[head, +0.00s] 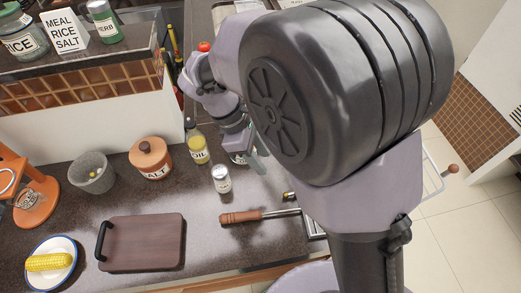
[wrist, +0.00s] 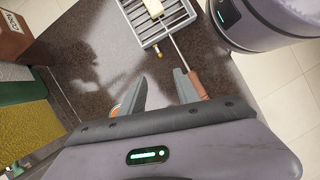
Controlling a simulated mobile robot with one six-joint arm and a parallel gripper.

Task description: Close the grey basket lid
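The grey basket shows as a slatted metal grid (wrist: 150,38) in the wrist view, with a pale block (wrist: 154,9) on it. In the head view only its edge (head: 316,226) shows; my arm hides the rest. A thin wire frame with a reddish-brown knob (head: 453,169) sticks out right of my arm; it may be the raised lid, but its joint is hidden. A wooden handle (head: 240,217) on a metal rod lies left of the basket. My gripper (head: 250,159) is above the counter near the oil bottle. In the wrist view its fingers (wrist: 158,92) are apart and empty.
The oil bottle (head: 198,145), a white-labelled shaker (head: 221,180) and the salt jar (head: 150,158) stand near my gripper. A dark cutting board (head: 145,243), a grey cup (head: 92,174) and corn on a plate (head: 66,246) are farther left. Tiled floor lies to the right.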

